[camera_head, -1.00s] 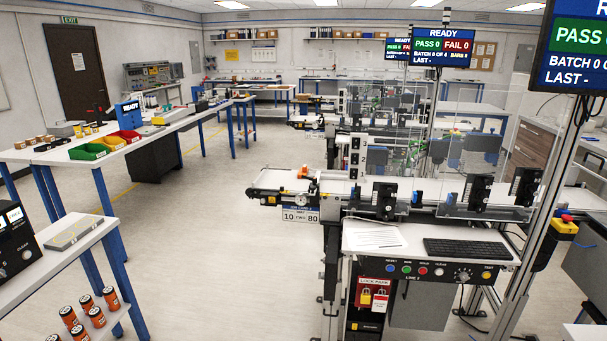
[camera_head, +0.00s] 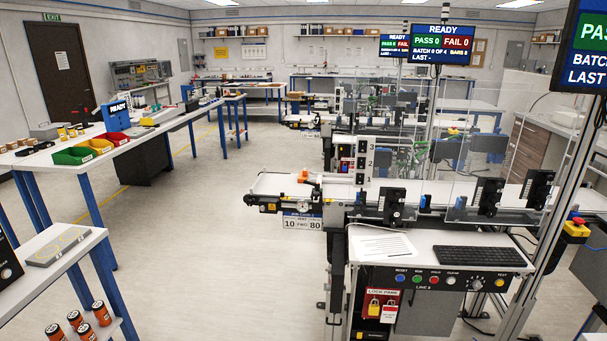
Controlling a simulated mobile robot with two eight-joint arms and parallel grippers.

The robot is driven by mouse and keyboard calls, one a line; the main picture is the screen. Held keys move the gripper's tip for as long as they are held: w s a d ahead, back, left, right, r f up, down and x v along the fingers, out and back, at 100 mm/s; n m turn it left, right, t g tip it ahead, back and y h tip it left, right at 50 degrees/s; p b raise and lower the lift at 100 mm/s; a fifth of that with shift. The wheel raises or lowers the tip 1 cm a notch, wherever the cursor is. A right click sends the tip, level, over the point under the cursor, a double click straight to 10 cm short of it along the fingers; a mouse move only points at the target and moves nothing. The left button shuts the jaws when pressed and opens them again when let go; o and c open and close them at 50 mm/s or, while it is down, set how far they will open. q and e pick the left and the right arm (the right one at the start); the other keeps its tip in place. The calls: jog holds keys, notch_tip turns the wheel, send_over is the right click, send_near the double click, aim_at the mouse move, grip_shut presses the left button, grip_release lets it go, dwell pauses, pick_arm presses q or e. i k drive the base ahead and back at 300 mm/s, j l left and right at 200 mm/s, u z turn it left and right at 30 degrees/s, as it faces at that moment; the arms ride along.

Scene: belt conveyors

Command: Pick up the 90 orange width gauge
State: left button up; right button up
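Several orange cylinders with dark ends (camera_head: 78,320) stand on a low white shelf at the bottom left, partly cut off by the picture edge. No number can be read on them, so I cannot tell whether one is the 90 orange width gauge. A small orange part (camera_head: 303,176) sits on the near end of the closest conveyor (camera_head: 275,186), beside a round dial. It is too small to identify. Neither of my grippers shows.
A job card (camera_head: 302,221) reading 10 and 80 hangs below the conveyor end. A control desk (camera_head: 436,257) with a keyboard (camera_head: 464,256) stands at right. A long bench (camera_head: 120,150) with coloured bins runs along the left. The floor (camera_head: 215,250) between is clear.

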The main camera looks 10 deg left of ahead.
aim_at(302, 176)
jog(key=i+j, duration=0.2)
jog(key=i+j+z, duration=0.15)
jog(key=j, duration=0.3)
jog(key=i+j, duration=0.3)
jog(key=i+j+z, duration=0.1)
jog(key=j, duration=0.25)
jog(key=i+j+z, duration=0.1)
jog(key=i+j, duration=0.4)
jog(key=j, duration=0.25)
jog(key=z, duration=0.05)
